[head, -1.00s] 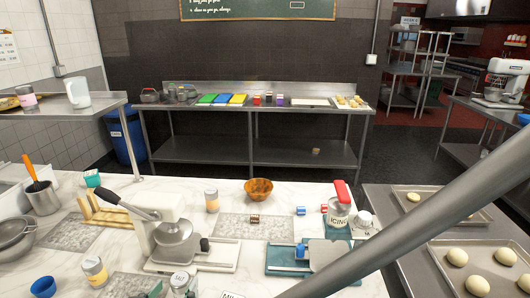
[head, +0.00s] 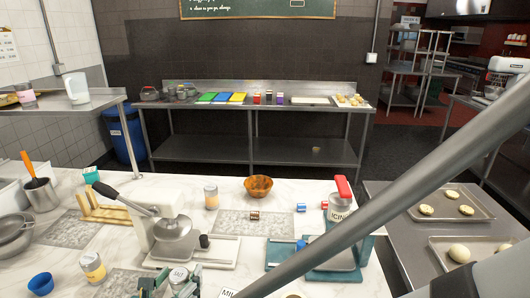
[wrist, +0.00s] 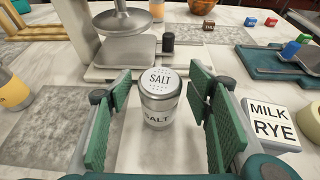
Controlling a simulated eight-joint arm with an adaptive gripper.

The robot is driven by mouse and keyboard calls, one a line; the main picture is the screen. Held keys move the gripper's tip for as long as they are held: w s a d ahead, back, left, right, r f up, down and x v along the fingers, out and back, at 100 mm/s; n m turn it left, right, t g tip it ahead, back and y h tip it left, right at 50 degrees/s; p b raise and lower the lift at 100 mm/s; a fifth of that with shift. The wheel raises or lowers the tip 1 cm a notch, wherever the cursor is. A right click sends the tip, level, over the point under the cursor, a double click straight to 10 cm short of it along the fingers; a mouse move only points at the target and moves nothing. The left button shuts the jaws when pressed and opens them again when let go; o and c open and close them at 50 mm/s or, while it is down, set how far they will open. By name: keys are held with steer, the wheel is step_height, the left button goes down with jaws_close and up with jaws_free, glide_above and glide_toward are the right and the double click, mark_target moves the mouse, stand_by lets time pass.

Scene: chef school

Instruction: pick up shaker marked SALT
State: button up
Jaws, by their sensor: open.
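The shaker marked SALT (wrist: 158,102) stands upright in the middle of the wrist view, with a metal lid and a label on its side. It also shows at the bottom of the head view (head: 178,276). My gripper (wrist: 160,80) is open, with one green-padded finger on each side of the shaker. Gaps show between the pads and the shaker, so it is not gripped. The shaker's base rests on a pale surface.
A press (head: 170,230) stands just behind the shaker. A card reading MILK RYE (wrist: 271,122) lies to its right. A yellow-labelled shaker (head: 93,267) stands to the left.

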steer(key=c, duration=1.1)
steer(key=shift+r, duration=0.1)
steer(key=shift+r+p, duration=1.8)
steer(key=shift+r, duration=3.1)
